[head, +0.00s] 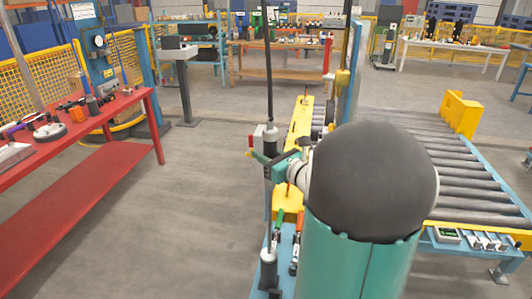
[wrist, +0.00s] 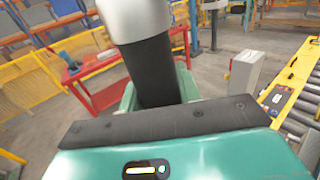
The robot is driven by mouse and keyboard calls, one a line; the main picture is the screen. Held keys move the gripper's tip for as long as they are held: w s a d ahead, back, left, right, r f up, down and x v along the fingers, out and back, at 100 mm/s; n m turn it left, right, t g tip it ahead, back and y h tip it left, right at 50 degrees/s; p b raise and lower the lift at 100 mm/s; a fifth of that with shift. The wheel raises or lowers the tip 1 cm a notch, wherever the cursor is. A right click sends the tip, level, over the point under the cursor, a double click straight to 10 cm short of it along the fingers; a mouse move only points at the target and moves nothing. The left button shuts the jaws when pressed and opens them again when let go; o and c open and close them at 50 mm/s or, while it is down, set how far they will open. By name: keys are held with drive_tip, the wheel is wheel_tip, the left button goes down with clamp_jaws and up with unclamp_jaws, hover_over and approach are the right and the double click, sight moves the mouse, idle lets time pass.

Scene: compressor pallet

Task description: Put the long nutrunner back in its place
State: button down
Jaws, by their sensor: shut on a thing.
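My gripper (head: 279,166) is in the middle of the head view, in front of my teal arm. It is shut on the long nutrunner (head: 270,139), an upright tool with a grey and dark body, with a black hose rising from its top. In the wrist view the nutrunner (wrist: 153,72) is a dark cylinder with a silver-grey end between the green jaws. A thin shaft seems to run down below my gripper beside the teal stand (head: 286,255). Whether its lower end touches anything I cannot tell.
On the stand are a green-handled tool (head: 278,222), an orange-handled tool (head: 300,224) and a dark cylinder with a grey top (head: 268,268). A roller conveyor (head: 455,170) lies right. A red bench (head: 95,125) with tools stands left, with open floor between.

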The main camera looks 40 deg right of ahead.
drive_tip(key=shift+f, duration=0.15)
drive_tip(key=c, duration=0.9)
unclamp_jaws()
drive_tip(key=shift+c, duration=0.2)
drive_tip(key=shift+o, duration=0.2)
drive_tip(key=shift+f, duration=0.25)
drive_tip(key=s, duration=1.3)
drive_tip(key=shift+s+d, duration=0.25)
drive_tip(key=shift+s, duration=0.15)
